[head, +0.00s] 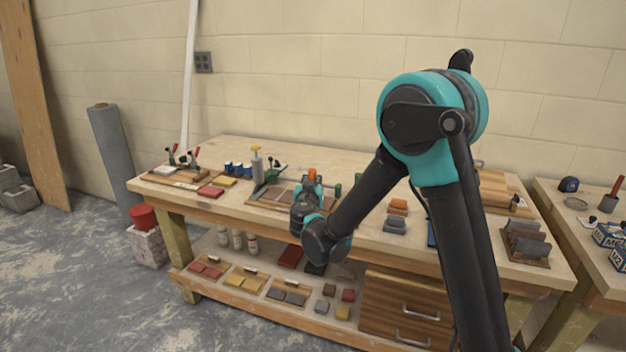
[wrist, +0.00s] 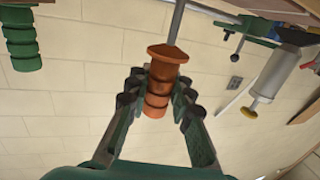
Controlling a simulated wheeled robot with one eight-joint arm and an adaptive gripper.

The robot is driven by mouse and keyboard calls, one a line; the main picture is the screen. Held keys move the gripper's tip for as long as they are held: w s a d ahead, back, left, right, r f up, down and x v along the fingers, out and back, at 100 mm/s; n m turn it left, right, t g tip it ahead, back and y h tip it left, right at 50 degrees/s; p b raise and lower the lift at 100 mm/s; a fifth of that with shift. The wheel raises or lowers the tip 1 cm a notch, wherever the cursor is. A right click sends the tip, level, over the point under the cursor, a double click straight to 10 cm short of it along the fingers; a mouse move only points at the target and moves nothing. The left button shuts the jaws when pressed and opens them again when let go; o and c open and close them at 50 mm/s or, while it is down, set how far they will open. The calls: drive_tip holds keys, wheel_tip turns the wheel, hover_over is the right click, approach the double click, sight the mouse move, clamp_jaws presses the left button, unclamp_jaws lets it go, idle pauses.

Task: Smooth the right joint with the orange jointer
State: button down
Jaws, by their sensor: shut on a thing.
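The orange jointer has a ribbed orange handle (wrist: 157,98) and a thin metal shaft that runs up out of the wrist view. My gripper (wrist: 160,84) is shut on that handle, one finger on each side. In the head view the orange handle top (head: 312,173) shows just above my gripper (head: 310,184), over the middle of the workbench. A tray of brown tiles (head: 262,204) lies beside and partly behind my gripper. The right joint is hidden by my arm or too small to make out. The jointer's working tip is out of view.
A green handle (wrist: 22,40) hangs left in the wrist view. Clamps (head: 183,156), grey blocks (head: 395,225) and a rack (head: 527,245) occupy the bench (head: 225,148).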

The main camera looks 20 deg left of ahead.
sight(311, 171)
drive_tip(key=shift+s, duration=0.2)
drive_tip(key=shift+s+f, duration=0.1)
drive_tip(key=shift+s, duration=0.45)
drive_tip(key=shift+r, duration=3.55)
